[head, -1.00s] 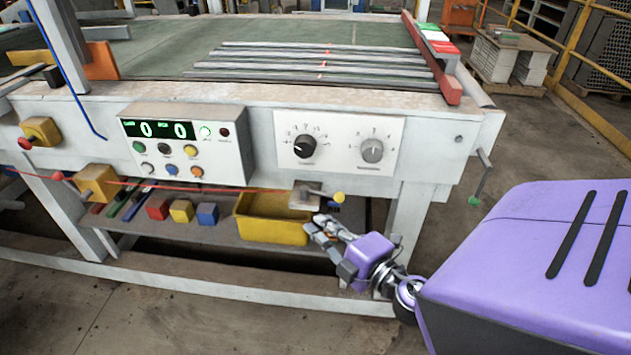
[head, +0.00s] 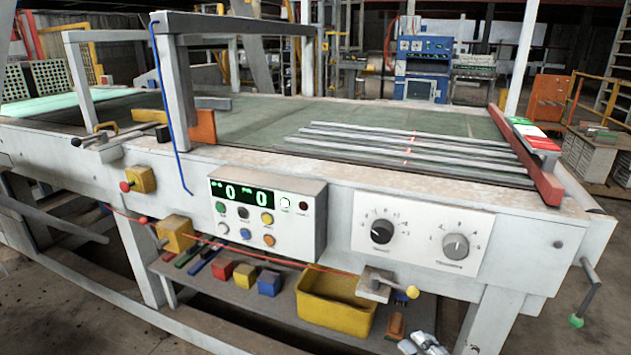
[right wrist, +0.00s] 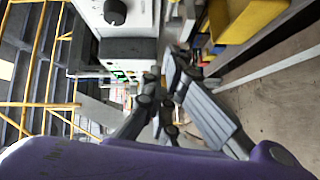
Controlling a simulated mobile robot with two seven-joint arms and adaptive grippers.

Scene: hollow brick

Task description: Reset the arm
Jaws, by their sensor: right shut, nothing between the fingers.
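My right gripper (head: 424,343) shows only in part at the bottom edge of the head view, below the yellow bin and in front of the machine's lower shelf. In the right wrist view its grey fingers (right wrist: 165,105) are close together with nothing between them. The machine's front panel with two dials (head: 422,237) stands above it in the head view. A dial (right wrist: 115,12) also shows at the top of the right wrist view. My left gripper is not in view.
A yellow bin (head: 335,305) and red, yellow and blue blocks (head: 269,282) sit on the lower shelf. A lever with a yellow knob (head: 413,292) sticks out near the gripper. A crank with a green knob (head: 576,321) hangs at the right. Floor is open at the lower right.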

